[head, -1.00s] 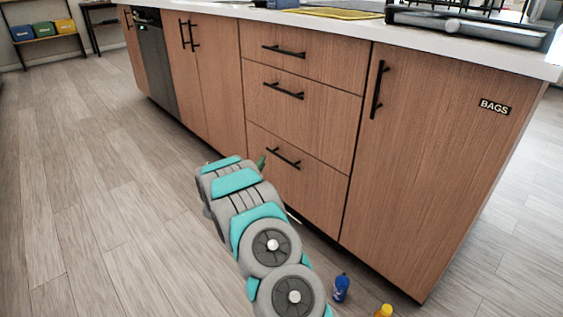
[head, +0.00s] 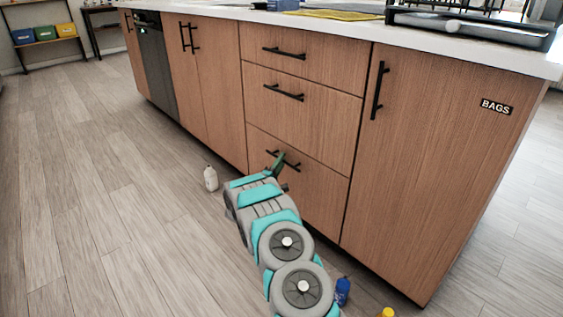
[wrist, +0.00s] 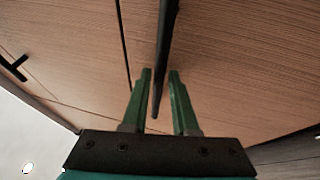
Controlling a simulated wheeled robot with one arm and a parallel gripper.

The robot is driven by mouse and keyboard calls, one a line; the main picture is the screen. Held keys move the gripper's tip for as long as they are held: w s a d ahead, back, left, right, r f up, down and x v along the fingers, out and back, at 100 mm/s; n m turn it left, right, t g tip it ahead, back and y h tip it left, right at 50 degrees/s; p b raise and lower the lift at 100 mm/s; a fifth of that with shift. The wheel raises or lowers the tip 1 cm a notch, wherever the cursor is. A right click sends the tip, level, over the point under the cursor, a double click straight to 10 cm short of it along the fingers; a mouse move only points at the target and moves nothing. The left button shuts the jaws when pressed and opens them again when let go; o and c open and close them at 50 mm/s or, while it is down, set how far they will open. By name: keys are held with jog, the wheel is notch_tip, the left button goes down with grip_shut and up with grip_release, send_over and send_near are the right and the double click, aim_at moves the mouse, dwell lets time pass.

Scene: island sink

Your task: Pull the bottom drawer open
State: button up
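The bottom drawer (head: 318,201) of the wooden island is closed, its front flush with the drawers above. Its black bar handle (head: 292,164) is partly hidden behind my gripper (head: 276,163) in the head view. In the wrist view, my gripper (wrist: 160,72) has its two green fingers apart. The dark handle bar (wrist: 166,35) runs between the fingertips, with a small gap visible on each side. I cannot tell how deep the bar sits between the fingers.
The middle drawer (head: 302,113) and top drawer (head: 303,60) are closed above. A white bottle (head: 211,178) stands on the floor left of my arm. A blue bottle (head: 342,291) and a yellow-topped one (head: 387,313) stand to the right. The floor at left is clear.

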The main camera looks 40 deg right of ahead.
jog(key=shift+w+d, duration=0.1)
jog(key=shift+c, duration=0.2)
grip_shut()
dwell(1.3)
